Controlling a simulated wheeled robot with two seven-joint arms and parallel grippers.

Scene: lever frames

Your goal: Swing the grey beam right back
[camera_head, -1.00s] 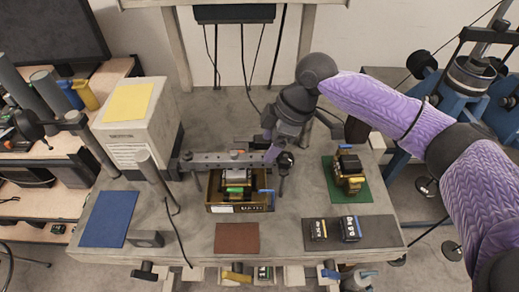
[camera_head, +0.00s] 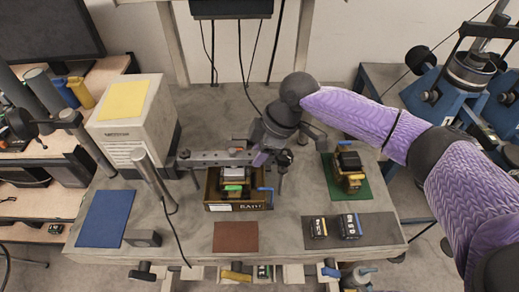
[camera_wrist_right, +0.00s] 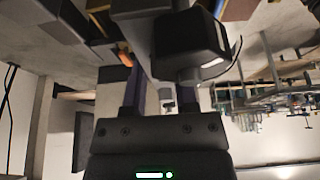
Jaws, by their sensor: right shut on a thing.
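The grey beam (camera_head: 213,159) is a flat bar lying across the back rim of an open box (camera_head: 235,207), in the middle of the table in the head view. Its left end meets a dark post. A dark round knob (camera_head: 284,157) with a rod hanging below sits at its right end. My right gripper (camera_head: 262,158) reaches down from behind to that right end. In the right wrist view its two fingers (camera_wrist_right: 163,98) are shut on a dark part, largely hidden by a black block in front. My left gripper is not in view.
The box under the beam holds stacked small items. A black-and-yellow device (camera_head: 349,165) stands on a green mat to the right. Two small blocks (camera_head: 334,227) lie on a dark mat in front. A white cabinet (camera_head: 133,115) stands at left.

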